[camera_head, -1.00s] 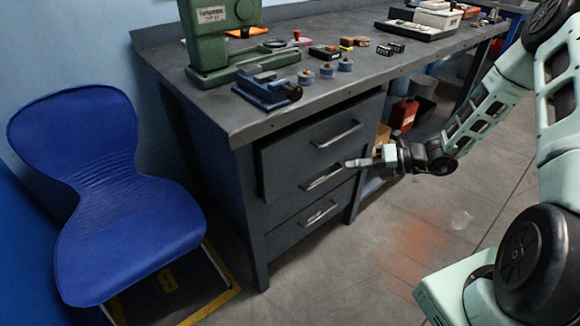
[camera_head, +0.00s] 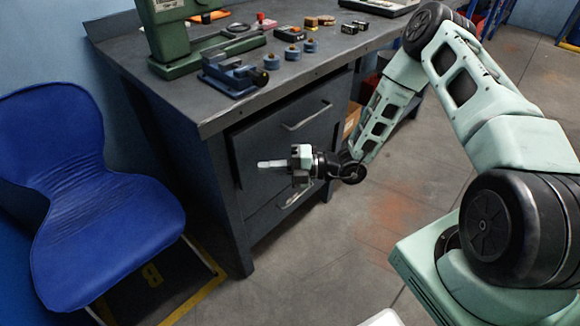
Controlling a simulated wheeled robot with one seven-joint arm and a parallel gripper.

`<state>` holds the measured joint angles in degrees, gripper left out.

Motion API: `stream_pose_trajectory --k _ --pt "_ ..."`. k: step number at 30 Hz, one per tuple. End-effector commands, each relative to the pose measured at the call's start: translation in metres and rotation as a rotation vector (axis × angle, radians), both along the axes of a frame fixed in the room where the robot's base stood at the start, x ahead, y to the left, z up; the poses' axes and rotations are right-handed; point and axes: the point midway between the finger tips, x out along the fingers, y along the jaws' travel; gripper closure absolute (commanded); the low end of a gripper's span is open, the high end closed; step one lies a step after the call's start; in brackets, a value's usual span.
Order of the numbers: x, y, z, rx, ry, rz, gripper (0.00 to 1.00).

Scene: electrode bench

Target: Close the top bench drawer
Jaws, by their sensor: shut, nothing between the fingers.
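The dark grey bench drawer unit stands under the left part of the workbench. The top drawer (camera_head: 275,138) has a metal bar handle (camera_head: 307,116), and its front stands out a little from the cabinet, with a dark gap above and at its left edge. My gripper (camera_head: 260,164) is shut and empty, pointing left in front of the drawer fronts, below the top handle. Whether it touches the front cannot be told. The gripper hides the middle handle. A lower drawer handle (camera_head: 294,195) shows beneath it.
A blue chair (camera_head: 100,215) stands left of the bench. On the benchtop (camera_head: 200,107) are a green machine (camera_head: 175,40), a blue vise (camera_head: 232,75) and several small parts. A cardboard box (camera_head: 352,118) sits right of the drawers.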

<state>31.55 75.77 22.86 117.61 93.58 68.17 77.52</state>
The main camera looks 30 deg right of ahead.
Motion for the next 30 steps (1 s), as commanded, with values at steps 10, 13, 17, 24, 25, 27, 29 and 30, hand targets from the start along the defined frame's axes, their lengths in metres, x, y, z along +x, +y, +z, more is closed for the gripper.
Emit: stream_pose_trajectory --k 10,13,17,24,25,27,29,30 --pt "0.034 0.009 0.000 -0.002 -0.005 -0.003 1.00" --pt "0.035 0.010 0.001 -0.002 -0.005 -0.003 1.00" --pt "0.035 0.009 0.001 -0.002 -0.004 -0.004 1.00" --pt "0.049 0.015 0.001 0.000 -0.005 -0.004 1.00" --pt "0.055 0.017 0.002 -0.001 -0.006 -0.005 1.00" --pt "0.066 0.021 0.001 -0.001 -0.005 -0.005 1.00" --pt "0.074 0.024 0.001 -0.001 -0.005 -0.004 1.00" --pt "0.078 0.025 0.000 -0.002 -0.005 -0.004 1.00"
